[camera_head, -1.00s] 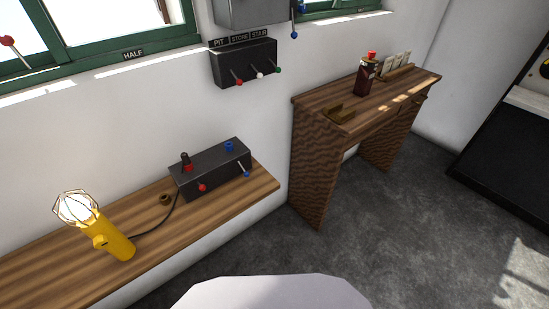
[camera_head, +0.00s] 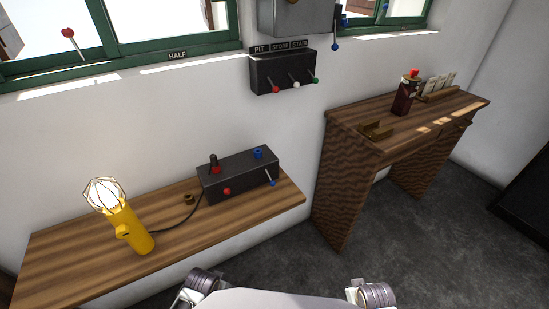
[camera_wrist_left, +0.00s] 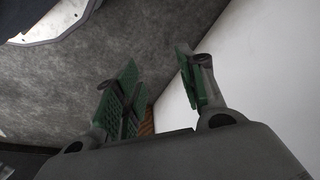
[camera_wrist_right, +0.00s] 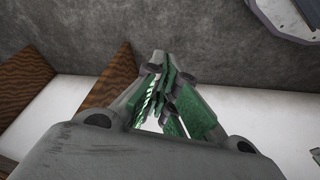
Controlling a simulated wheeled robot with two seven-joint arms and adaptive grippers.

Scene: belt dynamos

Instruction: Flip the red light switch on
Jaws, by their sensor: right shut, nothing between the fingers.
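A black switch box (camera_head: 240,175) stands on the wooden wall shelf. Another red-tipped lever (camera_head: 275,89) is on the wall box, under the PIT label. My left gripper (camera_wrist_left: 160,80) is open and empty. My right gripper (camera_wrist_right: 165,75) is shut and empty. Neither gripper shows in the head view; both wrist views show floor and wall.
A yellow caged lamp (camera_head: 130,225) stands on the shelf (camera_head: 70,260), its cable running behind toward the box. A wooden desk (camera_head: 350,165) with a dark red bottle (camera_head: 405,95) is at the right. The floor (camera_head: 430,250) by the desk is clear.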

